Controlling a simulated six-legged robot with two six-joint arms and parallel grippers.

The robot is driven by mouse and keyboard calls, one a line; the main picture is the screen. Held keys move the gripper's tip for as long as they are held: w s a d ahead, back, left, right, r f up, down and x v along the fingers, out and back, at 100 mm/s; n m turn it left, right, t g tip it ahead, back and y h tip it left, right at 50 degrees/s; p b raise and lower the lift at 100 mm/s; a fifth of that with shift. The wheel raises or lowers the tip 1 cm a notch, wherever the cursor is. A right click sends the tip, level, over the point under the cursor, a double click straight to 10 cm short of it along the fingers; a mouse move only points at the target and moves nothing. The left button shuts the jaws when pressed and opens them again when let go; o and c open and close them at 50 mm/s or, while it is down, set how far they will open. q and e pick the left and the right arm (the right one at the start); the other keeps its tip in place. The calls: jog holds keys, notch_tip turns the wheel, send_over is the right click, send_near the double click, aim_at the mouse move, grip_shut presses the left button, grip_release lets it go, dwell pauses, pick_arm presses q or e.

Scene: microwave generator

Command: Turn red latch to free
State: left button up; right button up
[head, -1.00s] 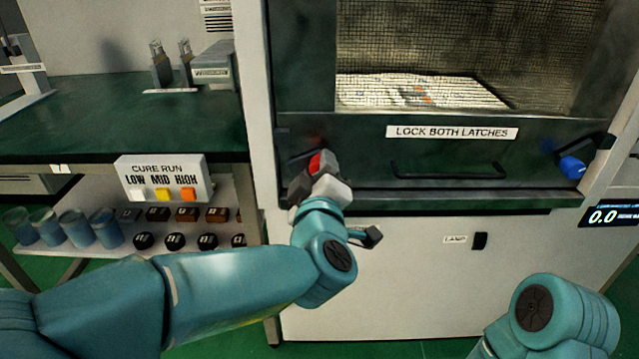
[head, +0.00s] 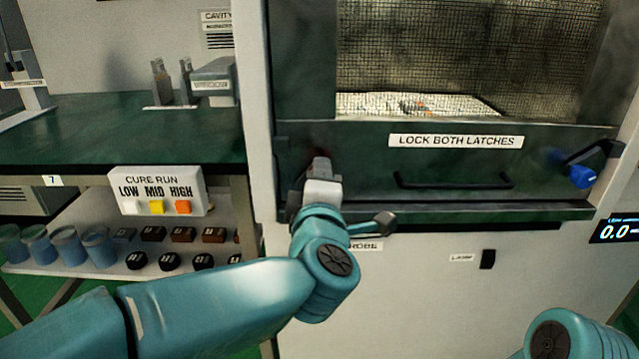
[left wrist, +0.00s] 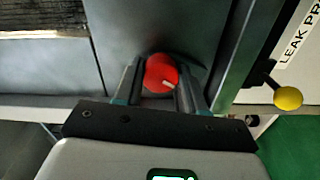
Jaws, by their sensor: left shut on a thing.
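The red latch knob (left wrist: 162,73) shows in the left wrist view between the two fingers of my left gripper (left wrist: 160,85), which is shut on it. In the head view my left gripper (head: 319,172) is at the left end of the dark green door (head: 360,165), and the gripper hides the red latch there. The blue latch (head: 582,176) sits at the right end of the door on a dark arm tilted up to the right. My right gripper is out of view; only part of my right arm shows at the lower right.
A dark handle bar (head: 455,181) runs below the LOCK BOTH LATCHES label (head: 455,141). A CURE RUN button box (head: 158,192) and a shelf of cups and blocks stand left. A yellow knob (left wrist: 288,97) is right in the wrist view.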

pick_arm(q)
jog(key=shift+a, duration=0.1)
jog(key=o, duration=1.1)
jog(key=shift+w, duration=0.1)
